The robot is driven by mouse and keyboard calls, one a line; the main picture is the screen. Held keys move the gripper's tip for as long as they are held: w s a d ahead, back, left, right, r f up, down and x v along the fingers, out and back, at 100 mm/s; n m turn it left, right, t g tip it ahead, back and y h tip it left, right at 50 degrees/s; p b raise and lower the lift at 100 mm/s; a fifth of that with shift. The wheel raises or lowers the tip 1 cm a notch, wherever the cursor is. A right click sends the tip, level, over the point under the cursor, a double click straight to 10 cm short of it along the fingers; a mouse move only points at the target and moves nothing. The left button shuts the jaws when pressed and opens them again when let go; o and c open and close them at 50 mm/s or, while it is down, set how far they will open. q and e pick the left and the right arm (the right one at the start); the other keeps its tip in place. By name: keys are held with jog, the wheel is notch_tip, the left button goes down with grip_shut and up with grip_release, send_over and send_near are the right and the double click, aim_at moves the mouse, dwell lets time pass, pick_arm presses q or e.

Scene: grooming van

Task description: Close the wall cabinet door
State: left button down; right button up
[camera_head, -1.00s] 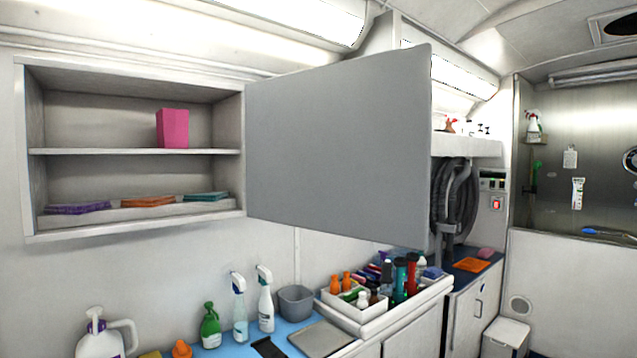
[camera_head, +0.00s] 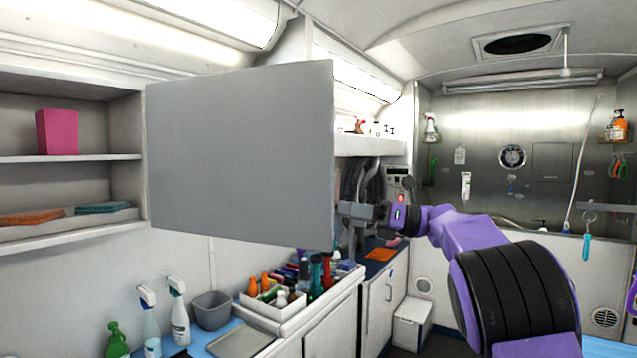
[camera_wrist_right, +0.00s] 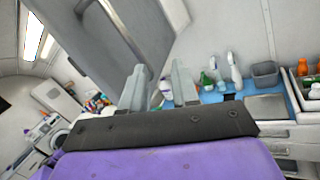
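The wall cabinet (camera_head: 70,159) is on the left in the head view, its shelves exposed. Its grey door (camera_head: 240,155) stands swung wide open, jutting into the room; it also shows in the wrist view (camera_wrist_right: 90,50). A silver bar handle (camera_wrist_right: 124,35) runs along the door's outer face there. My right gripper (camera_head: 348,211) is by the door's lower free edge, on its far side; its tips are partly hidden behind the door. In the wrist view my right gripper (camera_wrist_right: 159,82) has two separated fingers with nothing between them. Contact with the door cannot be told. My left gripper is not in view.
A pink box (camera_head: 57,132) and folded cloths (camera_head: 102,208) sit on the cabinet shelves. Below the door, spray bottles (camera_head: 180,315), a grey bin (camera_head: 211,311) and a tray of bottles (camera_head: 285,318) stand on the counter. Coiled hoses (camera_head: 350,185) hang beyond the door.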

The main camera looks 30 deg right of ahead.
aim_at(318, 186)
jog(key=s+d+r+n+g, duration=0.1)
jog(key=s+r+n, duration=0.3)
jog(key=s+r, duration=0.15)
jog(key=shift+h, duration=0.4)
jog(key=p+x, duration=0.6)
jog(key=x, duration=0.5)
jog(key=shift+w+d, duration=0.15)
jog(key=shift+d, duration=0.1)
jog(key=shift+w+f, duration=0.2)
jog(key=shift+w, duration=0.05)
grip_shut()
